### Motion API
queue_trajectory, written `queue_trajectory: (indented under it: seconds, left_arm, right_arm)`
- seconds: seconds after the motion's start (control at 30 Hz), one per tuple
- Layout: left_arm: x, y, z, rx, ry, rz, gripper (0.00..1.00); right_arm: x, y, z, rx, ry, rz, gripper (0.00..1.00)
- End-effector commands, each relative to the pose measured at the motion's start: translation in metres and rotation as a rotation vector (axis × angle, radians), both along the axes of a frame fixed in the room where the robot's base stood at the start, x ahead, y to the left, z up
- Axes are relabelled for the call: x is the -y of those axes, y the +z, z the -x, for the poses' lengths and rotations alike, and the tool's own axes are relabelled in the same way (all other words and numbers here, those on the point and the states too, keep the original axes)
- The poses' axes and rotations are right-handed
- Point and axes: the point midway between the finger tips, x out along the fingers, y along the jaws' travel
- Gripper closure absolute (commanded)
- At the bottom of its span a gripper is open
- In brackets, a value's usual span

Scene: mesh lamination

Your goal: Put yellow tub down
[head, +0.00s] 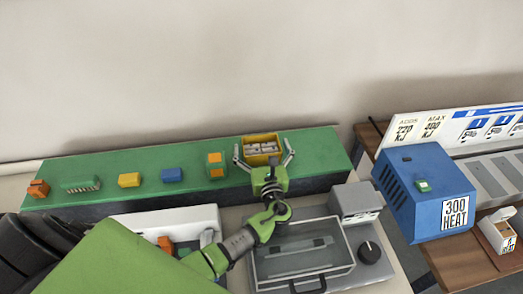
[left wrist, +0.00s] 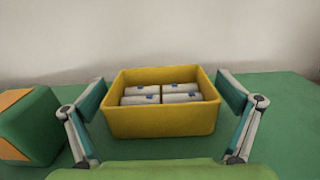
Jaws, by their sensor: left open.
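The yellow tub (head: 262,158) rests on the green shelf top toward its right part, upright, with several white rolls with blue marks inside. It also shows in the left wrist view (left wrist: 160,122), standing on the green surface. My left gripper (head: 264,156) has its fingers spread on either side of the tub. In the left wrist view the left gripper (left wrist: 160,112) is open, with gaps between each finger and the tub walls. My right gripper is not in view.
On the green shelf (head: 318,155), a green and orange block (head: 215,165) stands left of the tub; several small items lie farther left. A clear-lidded case (head: 300,255) lies below. A blue heater box (head: 425,190) stands at right. The shelf right of the tub is clear.

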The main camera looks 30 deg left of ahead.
Motion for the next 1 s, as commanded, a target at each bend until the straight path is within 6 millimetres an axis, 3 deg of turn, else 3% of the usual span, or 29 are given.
queue_trajectory:
  seconds: [0.03, 0.2, 0.67, 0.9, 1.0]
  left_arm:
    - [0.0, 0.0, 0.0, 0.0, 0.0, 0.0, 0.03]
    - [0.0, 0.0, 0.0, 0.0, 0.0, 0.0, 0.41]
    - [0.0, 0.005, 0.0, 0.002, 0.0, 0.002, 0.45]
    - [0.002, 0.034, 0.002, 0.007, -0.001, 0.004, 0.45]
    - [0.009, 0.053, 0.018, 0.004, -0.001, 0.004, 0.45]
  right_arm:
    - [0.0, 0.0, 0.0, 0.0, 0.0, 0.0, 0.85]
    - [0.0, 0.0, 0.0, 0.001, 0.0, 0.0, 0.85]
    - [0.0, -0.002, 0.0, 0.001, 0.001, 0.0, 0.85]
    - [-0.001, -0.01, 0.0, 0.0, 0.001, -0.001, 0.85]
    - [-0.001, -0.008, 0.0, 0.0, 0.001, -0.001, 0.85]
